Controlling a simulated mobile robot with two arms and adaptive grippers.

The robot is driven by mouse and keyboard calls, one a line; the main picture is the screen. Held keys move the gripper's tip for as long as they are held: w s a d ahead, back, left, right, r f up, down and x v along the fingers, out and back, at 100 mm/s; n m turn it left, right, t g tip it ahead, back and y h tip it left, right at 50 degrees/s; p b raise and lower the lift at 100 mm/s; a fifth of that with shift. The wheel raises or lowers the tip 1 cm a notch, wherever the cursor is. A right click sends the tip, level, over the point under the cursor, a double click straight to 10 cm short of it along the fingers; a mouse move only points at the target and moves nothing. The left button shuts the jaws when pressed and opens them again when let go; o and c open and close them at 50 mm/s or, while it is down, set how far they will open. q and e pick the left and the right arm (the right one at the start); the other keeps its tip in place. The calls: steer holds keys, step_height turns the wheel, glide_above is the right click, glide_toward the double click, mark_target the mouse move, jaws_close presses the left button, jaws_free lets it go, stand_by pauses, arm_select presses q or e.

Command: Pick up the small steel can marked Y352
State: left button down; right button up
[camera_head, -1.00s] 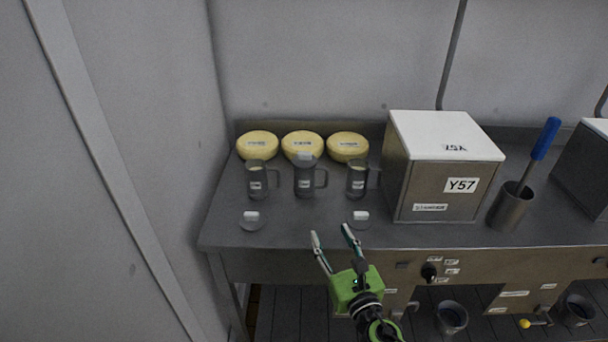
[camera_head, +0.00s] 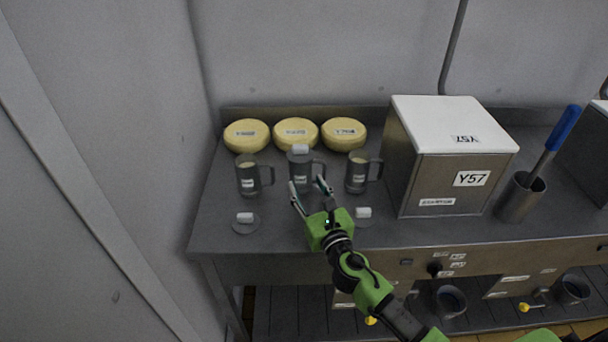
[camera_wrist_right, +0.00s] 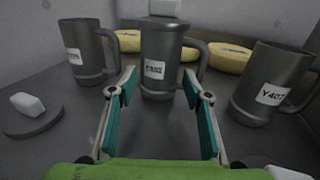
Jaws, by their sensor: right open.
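Three small steel cans with handles stand upright in a row on the steel table (camera_head: 218,225). The middle can (camera_head: 300,166) has a lid with a white knob on it; its label in the right wrist view (camera_wrist_right: 158,45) appears to read Y352. The left can (camera_head: 247,176) and the right can (camera_head: 356,173) are open; the right one's label reads Y407 in the wrist view (camera_wrist_right: 275,75). My right gripper (camera_head: 307,184) is open and empty, its fingers pointing at the middle can from the front. The can stands just beyond the fingertips. My left gripper is out of view.
Loose lids with white knobs lie at the front left (camera_head: 246,222) and the front right (camera_head: 363,214). Yellow cheese wheels (camera_head: 296,133) stand behind the cans. A steel box marked Y57 (camera_head: 440,185) and a container with a blue-handled tool (camera_head: 519,198) stand to the right.

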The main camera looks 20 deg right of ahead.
mark_target(304, 181)
steer(key=shift+w, duration=0.3)
steer(key=w+b, duration=0.1)
steer(key=w, duration=0.4)
steer(key=shift+a, duration=0.1)
steer(key=shift+r, duration=0.1)
steer(key=shift+c, duration=1.2)
steer(key=c, duration=1)
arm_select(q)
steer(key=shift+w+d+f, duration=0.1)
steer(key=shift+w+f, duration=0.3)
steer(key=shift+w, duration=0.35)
arm_select(e)
steer(key=shift+r, duration=0.1)
